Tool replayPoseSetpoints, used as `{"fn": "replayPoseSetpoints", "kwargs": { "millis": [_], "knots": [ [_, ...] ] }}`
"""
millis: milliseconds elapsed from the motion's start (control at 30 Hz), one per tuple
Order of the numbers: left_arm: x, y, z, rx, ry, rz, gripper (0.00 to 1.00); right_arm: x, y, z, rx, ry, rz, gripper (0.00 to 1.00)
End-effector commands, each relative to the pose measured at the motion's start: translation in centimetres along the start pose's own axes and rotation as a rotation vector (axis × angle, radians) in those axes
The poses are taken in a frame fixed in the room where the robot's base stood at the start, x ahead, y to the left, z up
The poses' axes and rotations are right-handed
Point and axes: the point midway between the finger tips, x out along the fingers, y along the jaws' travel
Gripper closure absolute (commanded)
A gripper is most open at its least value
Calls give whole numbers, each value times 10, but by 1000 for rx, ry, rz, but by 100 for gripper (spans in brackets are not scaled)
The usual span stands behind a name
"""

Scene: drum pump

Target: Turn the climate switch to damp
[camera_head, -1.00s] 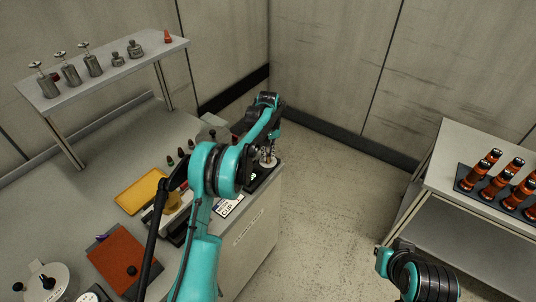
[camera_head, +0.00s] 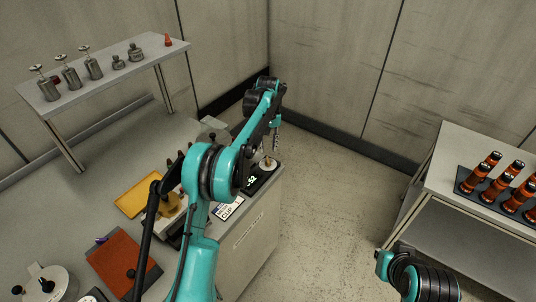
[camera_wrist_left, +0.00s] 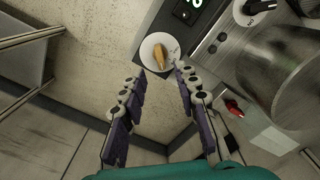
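The climate switch appears to be the white round dial with a tan knob (camera_head: 267,163) at the right end of the long bench. In the left wrist view, the dial's knob (camera_wrist_left: 160,55) is elongated and lies nearly upright in the picture. The dial's markings are too small to read. My left gripper (camera_head: 276,143) is above the dial, apart from it. In the left wrist view its two fingers (camera_wrist_left: 158,77) are spread with nothing between them, and the dial shows beyond the tips. My right arm shows at lower right, but its gripper is out of view.
A dark panel with a lit display (camera_head: 252,180) sits beside the dial. A printed card (camera_head: 229,208), a yellow tray (camera_head: 139,193) and a brown-red mat (camera_head: 122,262) lie on the bench. In the wrist view, a metal drum (camera_wrist_left: 275,65) is close on the right.

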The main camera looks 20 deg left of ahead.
Motion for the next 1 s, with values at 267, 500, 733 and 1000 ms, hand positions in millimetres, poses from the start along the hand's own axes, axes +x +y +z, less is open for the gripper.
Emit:
{"fn": "replayPoseSetpoints", "kwargs": {
  "millis": [267,500,733,1000],
  "knots": [
    [-46,0,0,0,0,0,69,0,0,0,0,0,0,100],
    [-54,0,0,0,0,0,69,0,0,0,0,0,0,100],
    [-54,0,0,0,0,0,69,0,0,0,0,0,0,100],
    [-69,-3,11,17,23,9,69,0,0,0,0,0,0,100]
  ]
}}
